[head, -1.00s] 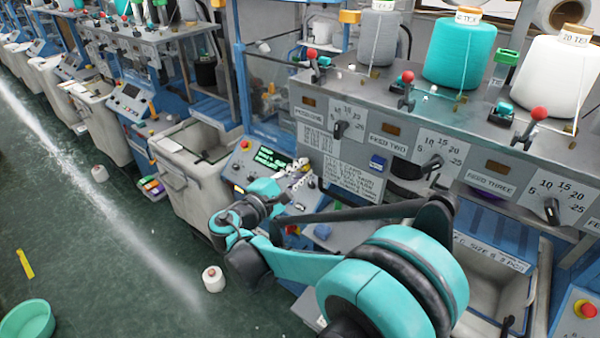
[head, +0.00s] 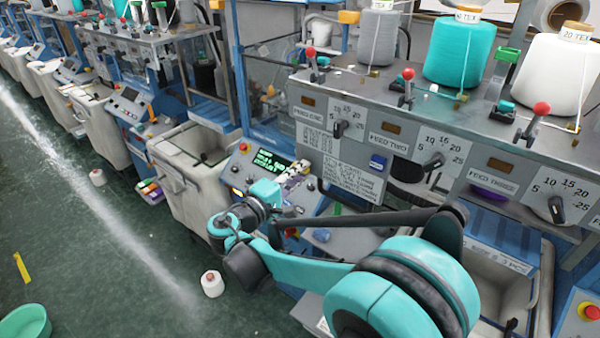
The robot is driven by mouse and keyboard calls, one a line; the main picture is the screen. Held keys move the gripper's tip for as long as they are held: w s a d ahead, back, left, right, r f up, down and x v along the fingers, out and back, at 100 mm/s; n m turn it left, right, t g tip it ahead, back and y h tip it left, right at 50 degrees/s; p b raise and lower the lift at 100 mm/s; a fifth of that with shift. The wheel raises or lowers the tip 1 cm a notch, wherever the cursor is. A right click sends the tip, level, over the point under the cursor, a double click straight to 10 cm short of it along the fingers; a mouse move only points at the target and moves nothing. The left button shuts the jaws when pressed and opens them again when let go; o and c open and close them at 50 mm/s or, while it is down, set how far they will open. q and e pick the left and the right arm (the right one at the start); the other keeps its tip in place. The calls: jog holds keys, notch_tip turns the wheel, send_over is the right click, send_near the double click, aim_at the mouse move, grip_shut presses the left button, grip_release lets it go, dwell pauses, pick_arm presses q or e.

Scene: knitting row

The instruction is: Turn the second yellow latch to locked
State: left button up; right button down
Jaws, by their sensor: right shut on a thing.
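My right arm comes in from the lower right, and its gripper (head: 293,181) is over the sloped control panel (head: 243,172) with the green display (head: 271,161). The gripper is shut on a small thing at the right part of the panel. The fingers and wrist cover most of that thing, so I cannot tell its shape or whether it is the second yellow latch. No latch marking or locked position is readable there. My left gripper is not in view.
Feed dials (head: 342,128) and red-knobbed levers (head: 407,80) line the grey machine front, with yarn cones (head: 462,52) above. A white bin (head: 188,176) stands left of the panel.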

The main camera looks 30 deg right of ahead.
jog(key=shift+f, duration=0.1)
jog(key=c, duration=1.5)
grip_release()
jog(key=shift+a, duration=0.15)
jog(key=v, duration=1.2)
jog(key=shift+s+d+f, duration=0.1)
jog(key=shift+d, duration=0.1)
